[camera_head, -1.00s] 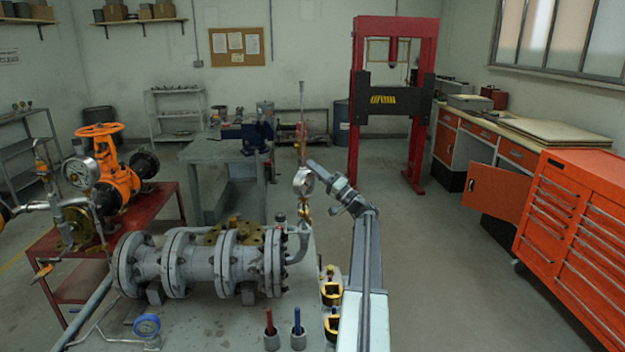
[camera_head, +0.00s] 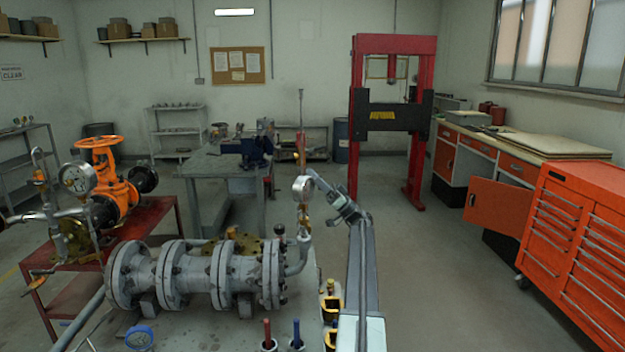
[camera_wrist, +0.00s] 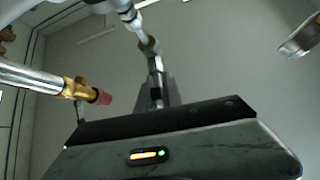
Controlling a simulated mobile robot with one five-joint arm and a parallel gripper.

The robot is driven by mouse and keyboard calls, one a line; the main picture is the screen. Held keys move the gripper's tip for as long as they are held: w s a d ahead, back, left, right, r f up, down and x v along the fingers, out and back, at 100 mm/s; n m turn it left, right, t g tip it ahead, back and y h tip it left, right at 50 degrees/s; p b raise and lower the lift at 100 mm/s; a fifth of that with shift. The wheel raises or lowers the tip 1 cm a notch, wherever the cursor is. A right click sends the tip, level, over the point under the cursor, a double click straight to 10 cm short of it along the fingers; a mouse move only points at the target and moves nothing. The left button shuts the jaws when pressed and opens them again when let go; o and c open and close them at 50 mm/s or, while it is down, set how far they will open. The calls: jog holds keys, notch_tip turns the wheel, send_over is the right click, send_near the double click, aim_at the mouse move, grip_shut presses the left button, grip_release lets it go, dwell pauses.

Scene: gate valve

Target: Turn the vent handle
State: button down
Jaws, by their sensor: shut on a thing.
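A slim upright pipe stands at the right end of the grey flanged pipe assembly (camera_head: 195,275). It carries a round gauge (camera_head: 303,188), brass fittings and a red part (camera_head: 301,148) higher up. My gripper (camera_head: 312,174) is close beside the gauge, at the upright pipe. In the wrist view, the gripper's body fills the bottom, and a narrow metal piece (camera_wrist: 155,68) lies in line with the jaws, which are shut on it. I take this for the vent handle, but its shape is mostly hidden. A brass fitting with a red end (camera_wrist: 102,97) is to the left.
An orange gate valve (camera_head: 108,185) stands on a red bench at left. A red press (camera_head: 430,130) and an orange tool cabinet (camera_head: 575,250) are at right. Open floor lies between.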

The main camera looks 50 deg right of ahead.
jog(key=shift+n, duration=0.3)
jog(key=c, duration=1.5)
grip_release()
jog(key=shift+s+d+f, duration=0.1)
jog(key=shift+f, duration=0.15)
jog(key=b+v, duration=0.5)
jog(key=v, duration=0.2)
jog(key=shift+b, duration=0.3)
jog(key=shift+s+d, duration=0.15)
